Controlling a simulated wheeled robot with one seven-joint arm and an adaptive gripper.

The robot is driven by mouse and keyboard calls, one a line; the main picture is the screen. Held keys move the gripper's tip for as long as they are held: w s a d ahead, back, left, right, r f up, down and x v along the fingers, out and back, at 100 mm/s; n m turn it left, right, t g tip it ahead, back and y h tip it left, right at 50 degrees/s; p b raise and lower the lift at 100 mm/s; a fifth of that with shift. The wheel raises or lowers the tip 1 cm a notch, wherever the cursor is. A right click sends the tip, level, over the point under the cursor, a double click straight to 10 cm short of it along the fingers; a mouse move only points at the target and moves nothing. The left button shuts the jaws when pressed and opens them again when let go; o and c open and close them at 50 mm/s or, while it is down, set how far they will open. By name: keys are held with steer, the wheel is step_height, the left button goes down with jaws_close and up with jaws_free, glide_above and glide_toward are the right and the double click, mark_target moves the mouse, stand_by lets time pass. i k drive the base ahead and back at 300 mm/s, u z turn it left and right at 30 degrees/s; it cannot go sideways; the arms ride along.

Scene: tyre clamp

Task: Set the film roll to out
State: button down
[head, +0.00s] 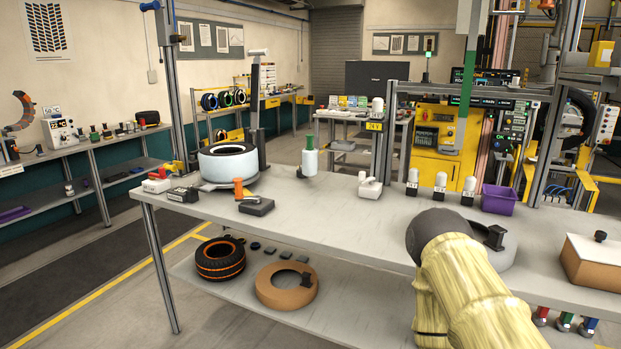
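A white cylinder with a green knob on top (310,162) stands upright near the back edge of the grey workbench (345,215). It looks most like the film roll, but I cannot be sure. A tyre with a white band around its side (228,172) lies flat at the bench's left end, beside an upright grey post (255,110). My arm reaches in from the bottom right, over the bench's front edge, and ends in a dark rounded joint. I cannot make out my gripper's fingers; the arm may hide them. No contact with the white cylinder shows.
An orange-handled tool (240,189), a dark block (257,207) and a white device (370,187) lie on the bench. Several small white bottles and a purple bin (499,199) stand right of centre. A brown box (590,262) is at far right. The front middle is clear.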

mark_target(309, 167)
steer(key=k, duration=0.95)
steer(key=u, duration=0.8)
steer(key=i, duration=1.4)
steer(key=z, duration=0.55)
steer(key=i, duration=0.55)
steer(key=z, duration=0.55)
